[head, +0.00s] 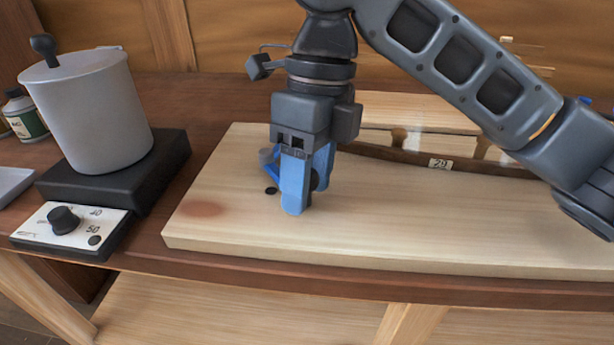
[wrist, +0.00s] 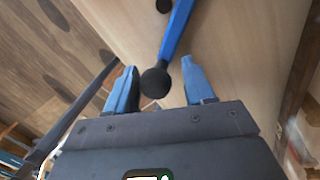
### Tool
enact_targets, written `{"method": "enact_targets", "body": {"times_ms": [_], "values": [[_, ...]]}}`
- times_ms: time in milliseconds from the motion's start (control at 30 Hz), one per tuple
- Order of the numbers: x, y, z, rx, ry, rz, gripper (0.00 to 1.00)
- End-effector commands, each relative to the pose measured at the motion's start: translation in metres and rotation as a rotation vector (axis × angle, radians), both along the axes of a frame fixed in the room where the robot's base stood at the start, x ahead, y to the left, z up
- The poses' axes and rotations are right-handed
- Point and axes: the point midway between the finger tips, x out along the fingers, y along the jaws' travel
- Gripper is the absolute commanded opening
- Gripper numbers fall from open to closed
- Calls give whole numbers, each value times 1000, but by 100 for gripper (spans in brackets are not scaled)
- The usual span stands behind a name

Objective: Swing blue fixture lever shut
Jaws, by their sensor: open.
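The blue fixture lever (wrist: 178,32) is a blue bar with a black ball knob (wrist: 155,82) at its end, in the wrist view. The knob lies between my gripper's two blue fingers (wrist: 160,72), which are open; I see a gap on both sides of it. In the head view, my gripper (head: 306,190) points down, low over the pale board (head: 420,225). Blue parts of the fixture (head: 268,158) show just behind and left of the fingers. The fingers hide most of the lever there, and its pivot is not clear.
A grey pot (head: 90,112) stands on a black heater (head: 120,172) with a white dial panel (head: 70,225) at left. A curved wooden piece with a tag (head: 440,163) lies at the board's back. The board's front left is clear.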

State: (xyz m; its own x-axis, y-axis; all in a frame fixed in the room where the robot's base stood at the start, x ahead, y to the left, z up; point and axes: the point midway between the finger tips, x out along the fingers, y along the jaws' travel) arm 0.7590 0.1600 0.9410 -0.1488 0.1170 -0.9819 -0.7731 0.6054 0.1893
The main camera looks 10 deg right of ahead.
Motion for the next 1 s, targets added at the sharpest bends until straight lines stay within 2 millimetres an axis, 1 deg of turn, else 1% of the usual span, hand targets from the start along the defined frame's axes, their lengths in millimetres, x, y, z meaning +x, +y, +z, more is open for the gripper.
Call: {"method": "enact_targets", "body": {"times_ms": [267, 367, 467, 700, 800, 900, 1000], "values": [[-1, 1, 0, 1, 2, 2, 60], [0, 0, 4, 0, 1, 2, 60], [2, -1, 17, 0, -1, 2, 60], [8, -6, 55, 0, -1, 2, 60], [10, -8, 67, 0, -1, 1, 60], [11, -8, 73, 0, 1, 2, 60], [11, -9, 76, 1, 1, 1, 60]]}}
